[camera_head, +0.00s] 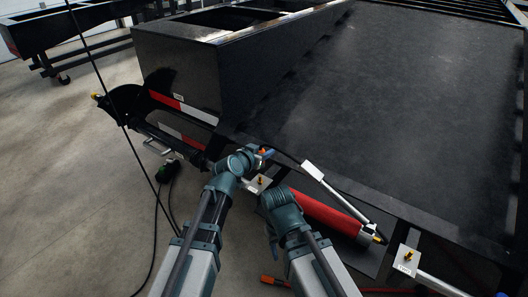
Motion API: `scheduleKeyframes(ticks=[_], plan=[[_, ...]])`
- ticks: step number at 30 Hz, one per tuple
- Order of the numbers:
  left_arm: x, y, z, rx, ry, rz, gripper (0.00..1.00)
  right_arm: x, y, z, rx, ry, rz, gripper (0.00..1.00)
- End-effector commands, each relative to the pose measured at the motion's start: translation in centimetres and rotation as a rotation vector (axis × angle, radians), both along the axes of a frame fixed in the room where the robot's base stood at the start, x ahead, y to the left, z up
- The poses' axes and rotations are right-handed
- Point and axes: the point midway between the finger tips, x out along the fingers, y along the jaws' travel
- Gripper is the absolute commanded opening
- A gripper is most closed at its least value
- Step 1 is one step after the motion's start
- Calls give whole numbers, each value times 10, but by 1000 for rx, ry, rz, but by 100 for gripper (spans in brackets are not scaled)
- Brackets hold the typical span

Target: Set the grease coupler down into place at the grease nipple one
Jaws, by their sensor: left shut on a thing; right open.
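My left gripper (258,153) is shut on the grease coupler (265,151), a small piece with an orange-red part, mostly hidden by the fingers. It is held above a pale plate (252,187) with a brass grease nipple (261,179) and a small label too small to read. The coupler appears apart from this nipple. My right gripper (268,194) is open just below and right of the plate; its fingers are hardly visible. A second brass nipple (408,255) stands on another labelled pale plate at the lower right.
The black trailer frame (190,65) and its dark deck (400,90) fill the upper part. A red cylinder (330,214) and a silver rod (340,196) with a white tag (313,170) lie right of my grippers. A black cable hangs at left. The left floor is mostly clear.

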Motion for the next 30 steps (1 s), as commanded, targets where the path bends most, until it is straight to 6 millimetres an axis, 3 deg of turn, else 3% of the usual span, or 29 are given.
scheduleKeyframes(ticks=[30], plan=[[0,0,-53,0,0,0,0,0,0,-53,0,-1,-11,50]])
